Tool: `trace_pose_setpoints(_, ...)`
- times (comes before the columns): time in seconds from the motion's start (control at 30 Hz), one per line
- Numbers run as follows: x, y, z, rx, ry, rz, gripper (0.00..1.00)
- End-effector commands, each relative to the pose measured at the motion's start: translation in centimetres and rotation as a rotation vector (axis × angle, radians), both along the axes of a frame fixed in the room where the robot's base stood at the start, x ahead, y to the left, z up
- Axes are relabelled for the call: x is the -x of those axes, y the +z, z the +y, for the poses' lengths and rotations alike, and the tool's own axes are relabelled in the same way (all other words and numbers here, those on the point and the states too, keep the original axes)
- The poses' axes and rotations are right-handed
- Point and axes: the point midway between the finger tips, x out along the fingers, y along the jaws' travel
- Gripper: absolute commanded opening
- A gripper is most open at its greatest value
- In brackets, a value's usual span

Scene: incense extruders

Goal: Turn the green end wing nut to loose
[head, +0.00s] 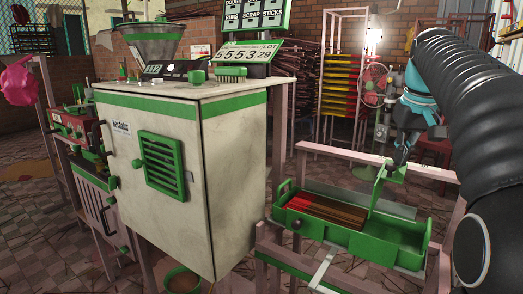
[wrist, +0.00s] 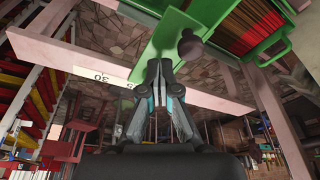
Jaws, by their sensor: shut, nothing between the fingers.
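My gripper (head: 399,160) is shut and empty, its dark fingers pointing down at the green upright plate (head: 379,184) on the tray. In the wrist view the closed fingertips (wrist: 158,68) overlap the lower edge of this green plate (wrist: 165,38); I cannot tell whether they touch it. A dark rounded knob (wrist: 191,45) shows just beyond the fingertips at the plate's right edge. No clear wing shape shows, so I cannot tell whether this knob is the green end wing nut.
The green tray (head: 365,243) holds brown and red sticks (head: 325,211) and sits on a pinkish frame (head: 290,262). A pale rail with a number scale (wrist: 98,76) runs beside the plate. A cream and green machine (head: 225,150) stands left of the tray.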

Motion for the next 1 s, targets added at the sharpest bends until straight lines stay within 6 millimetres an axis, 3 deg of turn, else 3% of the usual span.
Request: trace_pose_setpoints(1.0, 0.4, 0.2, -1.9, 0.000, -0.001, 0.000, 0.00)
